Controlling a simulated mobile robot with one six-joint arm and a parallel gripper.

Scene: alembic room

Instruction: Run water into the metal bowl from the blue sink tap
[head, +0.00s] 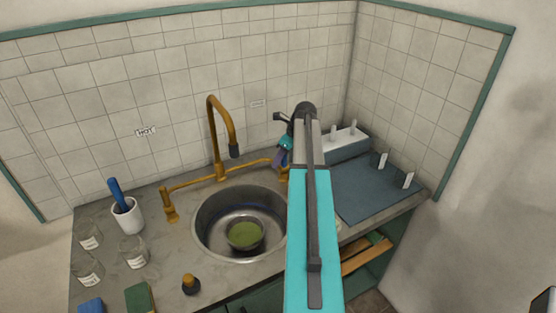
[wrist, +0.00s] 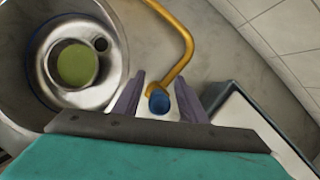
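The metal bowl (head: 245,234) sits on the floor of the round steel sink (head: 203,222); its inside looks green. In the wrist view the bowl (wrist: 76,66) lies beside the dark drain hole. The brass tap (head: 222,120) arches over the sink, and no stream shows below its dark nozzle (head: 235,151). The blue tap knob (wrist: 159,101) sits at the end of a brass pipe, between the fingertips of my gripper (wrist: 158,93). The fingers are apart, with gaps on both sides of the knob. In the head view my gripper (head: 281,157) hides the knob.
A brass handle (head: 169,207) stands left of the sink, below a HOT label (head: 146,132). Glass jars (head: 133,252), a white cup (head: 126,216) and a small dark bottle (head: 191,284) occupy the left counter. A blue-grey mat (head: 372,191) and white rack (head: 345,142) lie right.

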